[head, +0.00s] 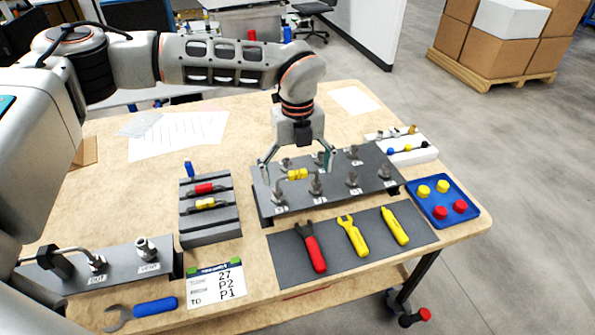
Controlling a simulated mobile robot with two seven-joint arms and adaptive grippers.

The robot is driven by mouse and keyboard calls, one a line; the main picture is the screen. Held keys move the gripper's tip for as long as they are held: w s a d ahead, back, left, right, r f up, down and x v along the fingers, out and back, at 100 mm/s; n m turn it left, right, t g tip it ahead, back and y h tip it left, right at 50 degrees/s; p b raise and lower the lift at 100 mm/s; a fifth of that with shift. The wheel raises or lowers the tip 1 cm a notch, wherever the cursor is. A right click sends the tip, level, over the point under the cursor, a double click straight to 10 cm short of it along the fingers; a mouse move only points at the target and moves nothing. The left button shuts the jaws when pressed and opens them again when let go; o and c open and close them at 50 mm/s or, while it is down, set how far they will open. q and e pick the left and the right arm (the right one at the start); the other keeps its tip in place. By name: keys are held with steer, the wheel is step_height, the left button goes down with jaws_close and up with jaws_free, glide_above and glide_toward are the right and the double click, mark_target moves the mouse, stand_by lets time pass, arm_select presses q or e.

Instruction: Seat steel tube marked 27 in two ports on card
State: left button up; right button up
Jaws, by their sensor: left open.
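A steel tube with a yellow sleeve (297,174) is at the front left of the dark grey card (335,186), by two front-row ports. Its number is too small to read, and I cannot tell whether its ends are fully in the ports. The front-left port (280,193) and the port to its right (316,186) stand upright. My left gripper (296,167) is above the card, pointing down, open, with a finger on each side of the yellow sleeve. A paper label (215,285) reads 27, P2, P1. My right gripper is not in view.
Tools lie on a dark mat (350,246) in front. A blue tray (442,201) and white block (401,149) stand right. A panel (120,266) and wrench (143,311) are front left.

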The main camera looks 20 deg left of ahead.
arm_select(q)
step_height(320, 180, up, 12)
stand_by(0.5)
